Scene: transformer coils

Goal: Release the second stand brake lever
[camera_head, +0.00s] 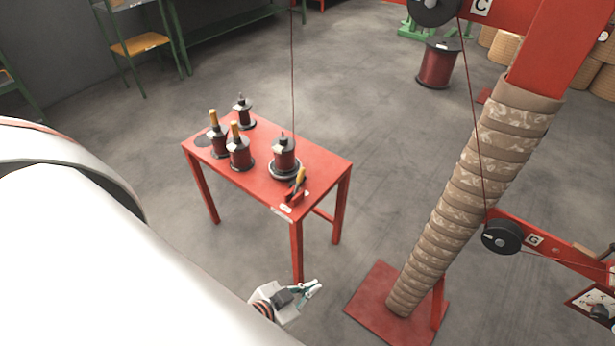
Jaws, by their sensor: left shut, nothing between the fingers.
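Several dark red spools stand on a red table (325,163). The front right spool (285,155) sits on a round grey base, and a thin wire runs up from near it. A small yellow-orange handle (300,176) is at the table's front corner beside this spool; I cannot tell whether it is a brake lever. Two other spools (219,142) (240,154) have upright yellow pieces on top, and a further one (244,113) stands behind. My left gripper (314,289) is shut and empty, below the table's front leg in the picture and apart from the table. My right gripper is out of view.
A wrapped column (465,190) on a red base plate (371,310) stands right of my left gripper. Pulleys marked C (435,8) and G (502,237) guide a wire. Another spool (438,65) stands farther back. Open floor lies between table and column.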

